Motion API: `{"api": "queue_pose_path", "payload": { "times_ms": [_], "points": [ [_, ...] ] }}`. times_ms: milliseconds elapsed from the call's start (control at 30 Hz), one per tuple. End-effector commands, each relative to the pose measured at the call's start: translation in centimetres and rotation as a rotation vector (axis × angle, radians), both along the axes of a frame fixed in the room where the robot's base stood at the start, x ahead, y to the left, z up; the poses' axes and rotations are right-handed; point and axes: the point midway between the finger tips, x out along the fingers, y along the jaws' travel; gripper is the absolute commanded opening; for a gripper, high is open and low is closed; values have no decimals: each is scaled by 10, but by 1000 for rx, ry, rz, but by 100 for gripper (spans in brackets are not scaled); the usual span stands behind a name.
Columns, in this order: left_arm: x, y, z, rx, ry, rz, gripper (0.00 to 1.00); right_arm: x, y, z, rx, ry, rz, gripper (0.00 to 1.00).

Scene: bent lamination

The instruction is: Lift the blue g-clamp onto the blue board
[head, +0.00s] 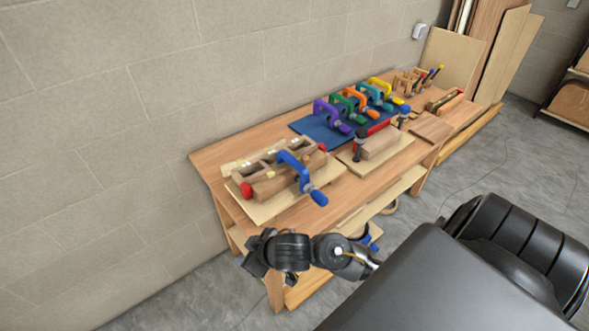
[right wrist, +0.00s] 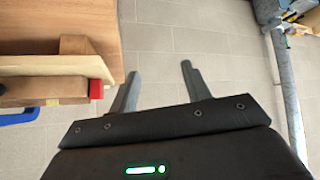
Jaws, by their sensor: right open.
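The blue g-clamp (head: 298,172) sits on the wooden lamination form (head: 270,183) at the near left of the bench, its blue handle toward the bench's front. Part of a blue thing, likely this clamp, shows at the left edge of the right wrist view (right wrist: 18,117). The blue board (head: 312,129) lies farther back and bears several g-clamps in purple, green, orange, teal and yellow. My right gripper (head: 262,256) is in front of the bench's near left end, apart from the clamp. Its fingers (right wrist: 158,76) are spread and empty over floor. My left gripper is not in view.
A flat brown board (head: 432,128) and a tool rack (head: 408,80) are farther right. A wall runs behind the bench (head: 210,163). Floor is free in front.

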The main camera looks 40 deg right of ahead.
Motion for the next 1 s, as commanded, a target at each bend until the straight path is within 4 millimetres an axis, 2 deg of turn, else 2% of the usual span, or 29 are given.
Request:
{"api": "queue_pose_path", "payload": {
  "times_ms": [33,233,367,467,533,600,733,833,900,1000],
  "points": [
    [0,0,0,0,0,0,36,13,2,6,-1,-24,23,48],
    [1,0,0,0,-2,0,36,58,4,22,8,-69,122,48],
    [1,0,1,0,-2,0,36,94,-20,36,-5,-39,165,48],
    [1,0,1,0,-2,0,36,121,-67,50,-28,42,135,48],
    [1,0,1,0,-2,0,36,133,-109,64,-41,116,70,48],
    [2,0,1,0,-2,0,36,139,-152,80,-46,189,-21,48],
    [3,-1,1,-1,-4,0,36,138,-221,111,-32,300,-207,48],
    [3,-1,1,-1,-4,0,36,131,-257,129,-14,357,-324,48],
    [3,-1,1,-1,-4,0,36,126,-273,137,-1,382,-379,48],
    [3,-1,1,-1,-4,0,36,122,-284,143,10,403,-423,48]
  ]
}}
